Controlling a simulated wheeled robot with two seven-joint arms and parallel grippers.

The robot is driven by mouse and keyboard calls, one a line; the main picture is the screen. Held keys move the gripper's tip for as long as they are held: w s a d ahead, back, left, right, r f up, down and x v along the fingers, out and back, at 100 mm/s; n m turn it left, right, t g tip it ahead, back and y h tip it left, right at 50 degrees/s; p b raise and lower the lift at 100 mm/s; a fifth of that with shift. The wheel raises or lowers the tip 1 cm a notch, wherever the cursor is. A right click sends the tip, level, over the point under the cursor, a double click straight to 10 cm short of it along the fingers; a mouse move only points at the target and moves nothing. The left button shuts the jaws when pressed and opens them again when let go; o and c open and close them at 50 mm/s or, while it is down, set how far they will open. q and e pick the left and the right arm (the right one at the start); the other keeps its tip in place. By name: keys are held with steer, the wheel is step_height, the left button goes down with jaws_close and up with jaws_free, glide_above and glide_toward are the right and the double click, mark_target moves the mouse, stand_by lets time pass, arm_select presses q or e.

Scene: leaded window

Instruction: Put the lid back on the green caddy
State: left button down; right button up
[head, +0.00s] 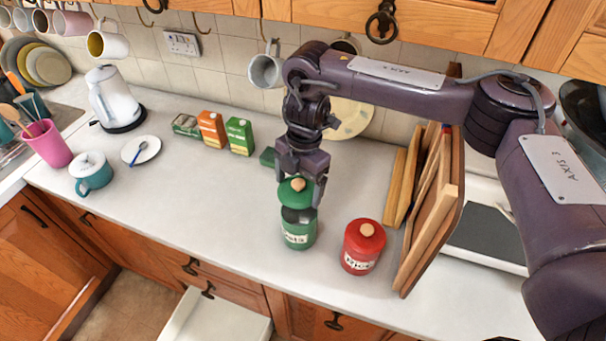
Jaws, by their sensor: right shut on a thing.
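The green caddy (299,237) stands upright on the white worktop, with part of its open top showing. Its green lid (295,192) has a wooden knob and is held tilted just above the caddy's mouth. My right gripper (300,185) reaches down over the caddy and is shut on the lid. Whether the lid's lower edge touches the caddy rim I cannot tell. My left gripper is not in view.
A red caddy (363,247) with its lid on stands to the right, beside upright wooden boards (430,210). Cartons (240,136) stand behind to the left. A saucer (141,150) and teal mug (92,172) are further left. The worktop left of the green caddy is clear.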

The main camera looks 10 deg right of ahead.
steer(key=shift+s+a+f, duration=0.2)
steer(key=shift+s+f, duration=0.1)
steer(key=shift+s, duration=0.05)
steer(key=shift+f+b, duration=0.3)
steer(key=shift+b, duration=0.3)
steer(key=f+b, duration=0.1)
steer(key=f, duration=0.1)
steer(key=w+f+b, duration=0.1)
steer(key=shift+d+b, duration=0.3)
steer(key=shift+d, duration=0.1)
steer(key=shift+f, duration=0.3)
steer(key=shift+s+a+f+b, duration=0.25)
steer(key=shift+f+b, duration=0.3)
steer(key=shift+b, duration=0.05)
steer(key=shift+w+d+f, duration=0.1)
steer(key=shift+p, duration=0.35)
